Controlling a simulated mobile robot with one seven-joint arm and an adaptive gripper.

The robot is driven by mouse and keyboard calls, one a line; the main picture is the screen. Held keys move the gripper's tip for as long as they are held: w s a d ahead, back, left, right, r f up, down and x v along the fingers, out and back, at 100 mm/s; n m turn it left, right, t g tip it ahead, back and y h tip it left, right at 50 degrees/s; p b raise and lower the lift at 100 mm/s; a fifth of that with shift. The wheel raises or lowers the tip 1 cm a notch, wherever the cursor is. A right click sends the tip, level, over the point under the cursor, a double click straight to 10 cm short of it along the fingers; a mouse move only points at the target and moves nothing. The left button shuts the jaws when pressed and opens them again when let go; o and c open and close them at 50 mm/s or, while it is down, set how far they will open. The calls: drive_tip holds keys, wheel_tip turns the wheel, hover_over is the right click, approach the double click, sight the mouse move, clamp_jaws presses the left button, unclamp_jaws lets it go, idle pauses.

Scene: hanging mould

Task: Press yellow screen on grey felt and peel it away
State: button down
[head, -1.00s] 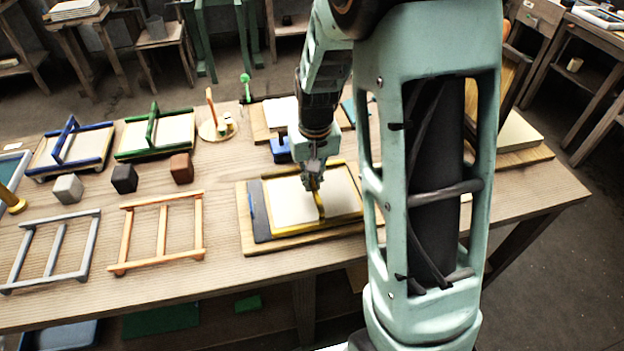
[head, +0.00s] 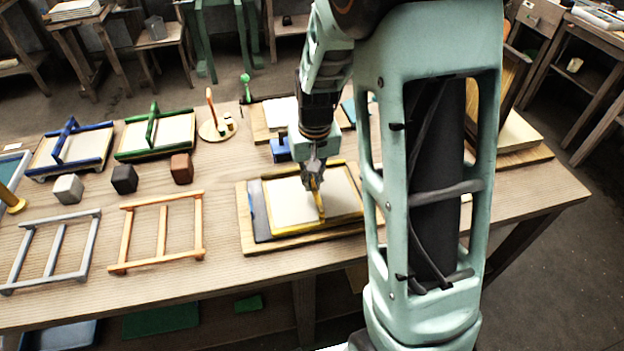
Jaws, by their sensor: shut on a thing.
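The yellow screen (head: 340,195) is a yellow frame with a pale sheet and a yellow bar across its middle. It lies over the board (head: 246,238) at the table's middle right. The grey felt (head: 262,228) shows only as a dark grey strip along the left side of the screen; the rest is hidden under it. My gripper (head: 314,185) points down from above and is shut on the yellow screen's middle bar. I cannot tell whether the screen touches the felt or sits a little above it.
Blue (head: 72,150) and green (head: 156,135) screens lie at the back left. Grey (head: 68,188), black (head: 124,179) and brown (head: 181,169) blocks stand before them. Empty grey (head: 52,250) and orange (head: 160,235) frames lie in front. A blue block (head: 281,149) is behind the yellow screen.

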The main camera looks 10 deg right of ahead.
sight(312, 180)
drive_tip(key=shift+r, duration=0.1)
drive_tip(key=shift+r+p, duration=0.9)
drive_tip(key=shift+r, duration=0.2)
drive_tip(key=shift+r, duration=0.1)
wheel_tip(312, 180, up, 7)
drive_tip(key=p, duration=0.5)
